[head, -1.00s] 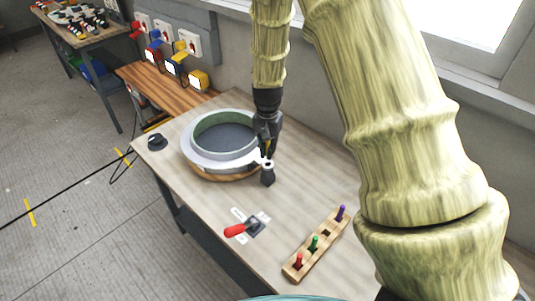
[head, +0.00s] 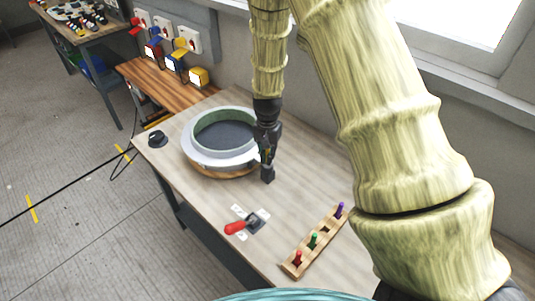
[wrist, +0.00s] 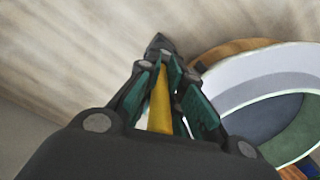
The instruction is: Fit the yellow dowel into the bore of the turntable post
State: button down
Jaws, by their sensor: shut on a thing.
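My gripper (head: 267,158) points down beside the ring mould of the turntable (head: 190,150). It is shut on the yellow dowel (wrist: 160,105), which shows between the green-padded fingers in the wrist view. A short dark post (head: 268,175) stands on the table directly below the gripper, close to the mould's right side. In the wrist view a dark tip (wrist: 158,43) shows just beyond the fingers, apparently part of this post. The post's top and bore are hidden by the gripper, and I cannot tell whether the dowel's end is in the bore.
A wooden rack (head: 318,241) with red, green and purple pegs lies at the table's right front. A red-handled clamp (head: 245,224) lies nearer the front edge. A black knob (head: 157,138) sits at the left corner. The table between post and rack is clear.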

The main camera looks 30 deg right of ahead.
jog(key=shift+f, duration=0.2)
jog(key=c, duration=1.5)
grip_release()
jog(key=shift+c, duration=0.2)
jog(key=shift+r+b, duration=1.85)
jog(key=shift+r, duration=4.8)
